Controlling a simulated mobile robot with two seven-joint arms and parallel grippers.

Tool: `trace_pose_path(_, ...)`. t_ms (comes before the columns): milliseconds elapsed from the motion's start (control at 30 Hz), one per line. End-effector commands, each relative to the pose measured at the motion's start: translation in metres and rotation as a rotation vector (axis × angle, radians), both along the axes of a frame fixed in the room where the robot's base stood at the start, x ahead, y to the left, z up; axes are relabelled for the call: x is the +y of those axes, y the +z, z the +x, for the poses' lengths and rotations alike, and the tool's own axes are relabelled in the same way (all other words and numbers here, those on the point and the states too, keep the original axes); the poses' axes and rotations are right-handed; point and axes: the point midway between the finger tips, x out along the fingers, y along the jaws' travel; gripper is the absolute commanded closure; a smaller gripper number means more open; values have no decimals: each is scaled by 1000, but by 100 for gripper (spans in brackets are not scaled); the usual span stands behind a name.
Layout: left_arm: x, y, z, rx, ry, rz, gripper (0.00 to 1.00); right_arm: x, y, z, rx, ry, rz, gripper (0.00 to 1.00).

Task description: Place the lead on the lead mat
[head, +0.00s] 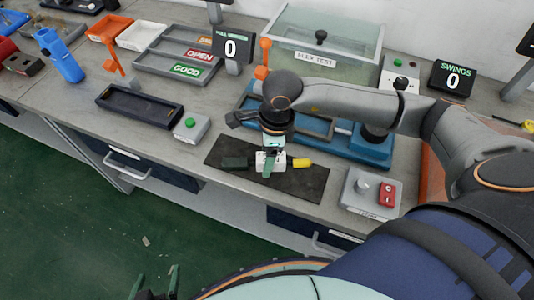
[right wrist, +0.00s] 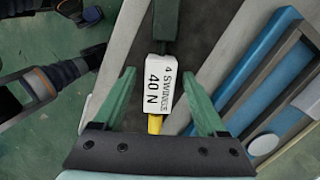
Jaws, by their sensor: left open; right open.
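The lead shows in the head view as a dark green end, a white block (head: 261,163) and a yellow end (head: 301,162), in line over the dark lead mat (head: 222,150). It appears to lie on the mat. My right gripper (head: 270,165) is right above the white block, and a green finger hides part of it. My left gripper (head: 155,283) is open and empty over the floor at the bottom.
A blue fixture (head: 350,147) lies behind the mat. A grey switch box (head: 370,192) stands to its right, and a green-button box (head: 192,128) and black tray (head: 140,108) to its left. A clear flex-test box (head: 325,50) stands at the back.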

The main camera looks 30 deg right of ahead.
Motion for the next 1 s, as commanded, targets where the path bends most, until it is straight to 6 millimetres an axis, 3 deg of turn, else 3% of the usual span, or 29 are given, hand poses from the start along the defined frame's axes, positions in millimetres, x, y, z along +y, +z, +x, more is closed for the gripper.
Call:
trace_pose_path(267,0,4,0,-1,0,0,0,-1,8,1,-4,0,0,26)
trace_pose_path(700,0,1,0,-2,0,0,0,-10,96,-4,-5,-1,0,26)
trace_pose_path(1000,0,1,0,-1,1,-1,0,-13,122,-7,-1,0,0,26)
